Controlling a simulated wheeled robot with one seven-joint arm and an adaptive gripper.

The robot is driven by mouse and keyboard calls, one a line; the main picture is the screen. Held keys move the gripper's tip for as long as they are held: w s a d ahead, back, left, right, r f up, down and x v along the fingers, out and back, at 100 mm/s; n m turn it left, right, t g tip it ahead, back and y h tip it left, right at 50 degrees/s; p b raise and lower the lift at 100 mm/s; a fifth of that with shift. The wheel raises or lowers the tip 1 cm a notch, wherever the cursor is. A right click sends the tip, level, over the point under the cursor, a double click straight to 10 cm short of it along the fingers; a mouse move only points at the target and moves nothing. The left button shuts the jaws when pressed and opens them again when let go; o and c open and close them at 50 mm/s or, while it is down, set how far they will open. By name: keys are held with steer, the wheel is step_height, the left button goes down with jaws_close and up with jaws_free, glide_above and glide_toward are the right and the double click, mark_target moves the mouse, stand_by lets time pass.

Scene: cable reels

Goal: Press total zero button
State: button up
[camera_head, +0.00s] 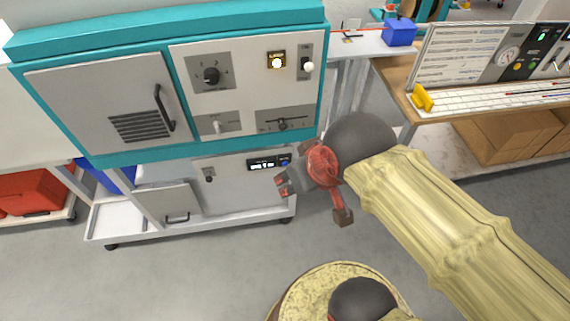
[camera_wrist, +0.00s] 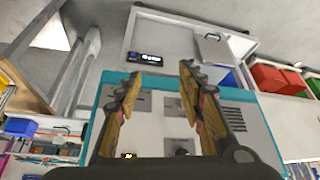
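A small dark display with white digits (camera_head: 262,163) sits on the grey lower unit under the teal machine. A round blue button (camera_head: 285,161) is at its right end; I cannot read any label for total zero. The display also shows, upside down, in the wrist view (camera_wrist: 151,59), with the button (camera_wrist: 131,56) at its left end. My gripper (camera_head: 281,182) is in front of the lower unit, just below the button in the head picture. In the wrist view my gripper (camera_wrist: 161,72) has its two fingers apart with nothing between them. No contact with the button shows.
A wooden bench (camera_head: 395,77) stands at right. A red case (camera_head: 35,190) is at left.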

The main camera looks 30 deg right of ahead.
steer(key=c, duration=0.3)
